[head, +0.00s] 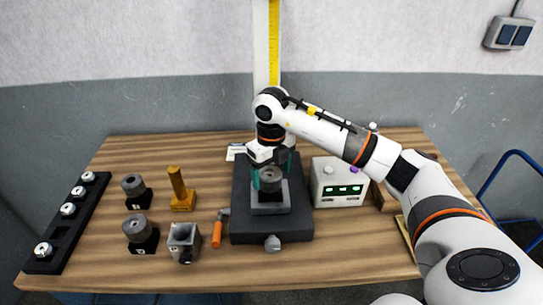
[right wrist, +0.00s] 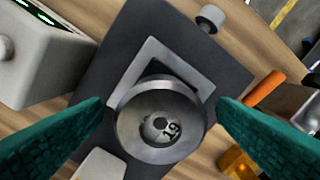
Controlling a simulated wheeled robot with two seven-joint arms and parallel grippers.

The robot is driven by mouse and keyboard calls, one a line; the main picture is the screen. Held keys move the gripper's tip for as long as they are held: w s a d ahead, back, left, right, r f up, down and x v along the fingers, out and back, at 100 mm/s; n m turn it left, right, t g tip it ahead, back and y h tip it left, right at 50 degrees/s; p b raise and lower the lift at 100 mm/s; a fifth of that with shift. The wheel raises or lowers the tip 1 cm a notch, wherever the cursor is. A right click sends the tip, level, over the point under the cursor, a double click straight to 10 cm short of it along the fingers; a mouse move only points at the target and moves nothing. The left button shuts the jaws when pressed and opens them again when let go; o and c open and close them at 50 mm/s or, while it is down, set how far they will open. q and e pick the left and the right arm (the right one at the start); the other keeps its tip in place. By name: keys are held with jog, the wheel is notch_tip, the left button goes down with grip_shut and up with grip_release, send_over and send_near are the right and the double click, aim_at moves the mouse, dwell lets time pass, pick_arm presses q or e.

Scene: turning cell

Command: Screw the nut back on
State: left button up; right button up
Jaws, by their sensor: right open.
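A round grey metal nut (head: 270,174) sits on top of the square grey holder (head: 270,210) on the dark plate (head: 242,225) in the middle of the table. In the right wrist view the nut (right wrist: 160,118) is a wide ring, and a smaller piece marked "19" shows inside its hole. I cannot tell how far it is threaded. My right gripper (head: 269,178) is over it from above. Its teal fingers stand open on both sides of the nut, apart from it in the right wrist view (right wrist: 163,106). My left gripper is not in view.
Two round parts on black blocks (head: 133,184) (head: 140,228), a yellow post (head: 178,190), a grey block with a hole (head: 184,242) and an orange-handled tool (head: 217,232) stand left. A black rack (head: 68,232) lies far left. A white box with green displays (head: 340,180) stands right.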

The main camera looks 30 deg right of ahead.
aim_at(271, 177)
notch_tip(271, 177, up, 6)
jog(key=shift+f+b, duration=0.1)
jog(key=shift+b, duration=0.8)
jog(key=shift+r, duration=2.4)
